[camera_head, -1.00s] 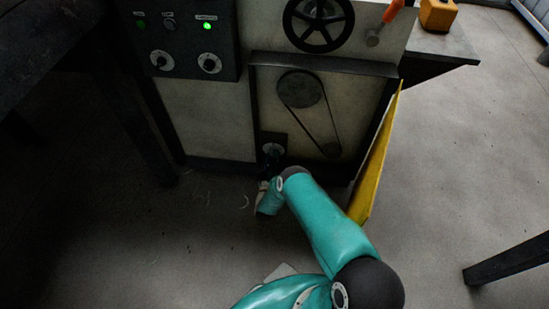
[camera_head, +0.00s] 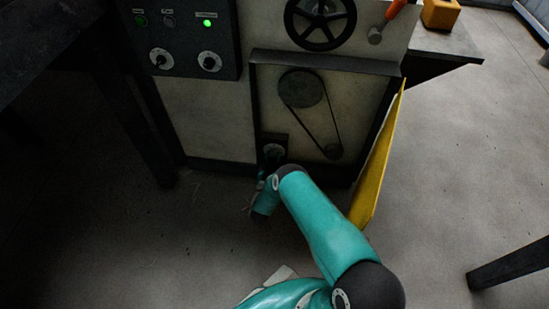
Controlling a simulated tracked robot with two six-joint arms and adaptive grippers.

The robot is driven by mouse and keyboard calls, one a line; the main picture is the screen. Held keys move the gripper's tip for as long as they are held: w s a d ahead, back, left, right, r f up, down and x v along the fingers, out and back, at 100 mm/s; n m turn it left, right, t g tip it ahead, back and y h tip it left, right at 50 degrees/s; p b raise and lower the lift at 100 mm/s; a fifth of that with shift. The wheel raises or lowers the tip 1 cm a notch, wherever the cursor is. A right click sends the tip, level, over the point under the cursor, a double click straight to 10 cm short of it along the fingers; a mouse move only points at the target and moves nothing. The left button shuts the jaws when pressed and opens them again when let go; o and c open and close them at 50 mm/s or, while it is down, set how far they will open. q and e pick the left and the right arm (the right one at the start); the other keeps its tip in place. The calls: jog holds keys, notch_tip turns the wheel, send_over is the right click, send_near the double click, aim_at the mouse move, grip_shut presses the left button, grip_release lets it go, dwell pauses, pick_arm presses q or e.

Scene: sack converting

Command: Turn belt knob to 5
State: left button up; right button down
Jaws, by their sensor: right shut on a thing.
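The belt knob (camera_head: 273,151) has a pale dial on a small dark plate, low in the machine's recess beside the belt. My right arm reaches up from the bottom of the camera_head view. Its right gripper (camera_head: 270,167) is at the knob, small and dark and partly hidden by my wrist. It is shut on the knob. The dial's numbers and the pointer are too small to read. My left gripper is not in view.
A control panel (camera_head: 185,40) with two other knobs and a lit green lamp is at upper left. A yellow guard panel (camera_head: 377,160) stands open on the right.

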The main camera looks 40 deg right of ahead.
jog(key=shift+w+a+f+m, duration=0.1)
jog(key=shift+a+f+m, duration=0.2)
jog(key=shift+m, duration=0.5)
jog(key=shift+a, duration=0.1)
jog(key=c, duration=1)
grip_release()
jog(key=shift+o, duration=1.1)
jog(key=shift+r, duration=0.1)
jog(key=shift+d+r, duration=0.1)
jog(key=shift+d, duration=0.15)
jog(key=v, duration=1.2)
